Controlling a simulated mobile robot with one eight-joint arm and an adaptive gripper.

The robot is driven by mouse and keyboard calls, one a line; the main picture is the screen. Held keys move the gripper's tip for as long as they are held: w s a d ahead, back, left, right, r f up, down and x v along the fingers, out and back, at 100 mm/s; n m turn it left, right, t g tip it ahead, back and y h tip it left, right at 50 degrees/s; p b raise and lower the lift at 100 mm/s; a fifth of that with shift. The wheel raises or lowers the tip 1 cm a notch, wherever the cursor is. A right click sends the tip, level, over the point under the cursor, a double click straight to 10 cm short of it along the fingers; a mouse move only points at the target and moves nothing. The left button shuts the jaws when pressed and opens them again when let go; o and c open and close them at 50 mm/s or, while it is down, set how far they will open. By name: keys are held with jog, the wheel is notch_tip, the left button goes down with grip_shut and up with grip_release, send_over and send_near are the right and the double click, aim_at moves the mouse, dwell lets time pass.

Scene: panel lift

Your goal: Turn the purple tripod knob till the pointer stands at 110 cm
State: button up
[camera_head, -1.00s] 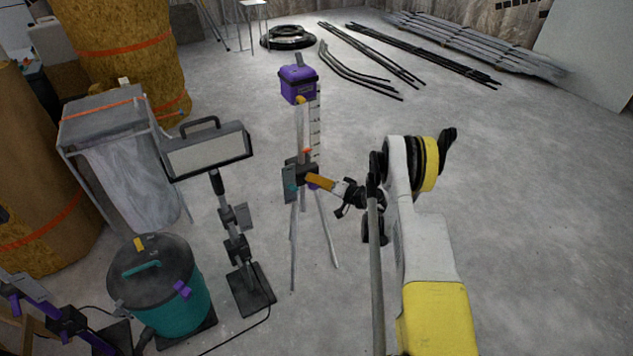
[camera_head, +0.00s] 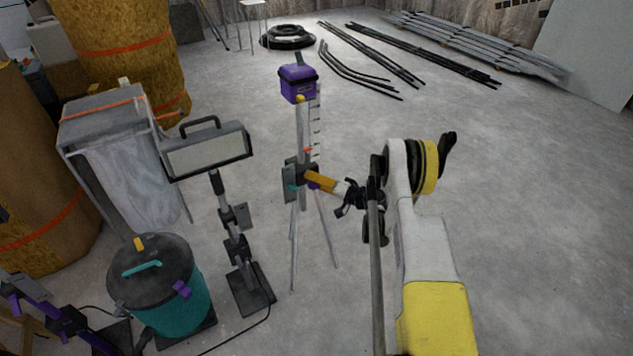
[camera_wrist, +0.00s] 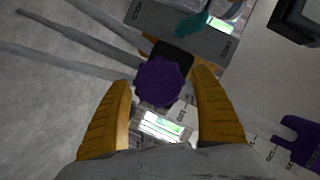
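The purple tripod knob (camera_wrist: 158,82) is a lobed disc in the wrist view, on a dark block of the tripod. My gripper (camera_wrist: 163,82) has its two orange fingers on either side of the knob, apart, with a gap showing on each side. In the head view my gripper (camera_head: 312,178) reaches the tripod head from the right and mostly hides the knob. A red-orange pointer (camera_head: 308,150) stands beside the white scale (camera_head: 315,125) on the tripod's upright. The scale figures are too small to read there.
A purple box (camera_head: 298,84) tops the tripod. A work lamp (camera_head: 208,152) and a teal canister (camera_head: 165,295) stand to the left. The tripod legs (camera_head: 328,240) spread below my gripper.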

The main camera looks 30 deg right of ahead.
notch_tip(320, 180, up, 10)
jog(key=shift+r, duration=0.1)
dwell(0.4)
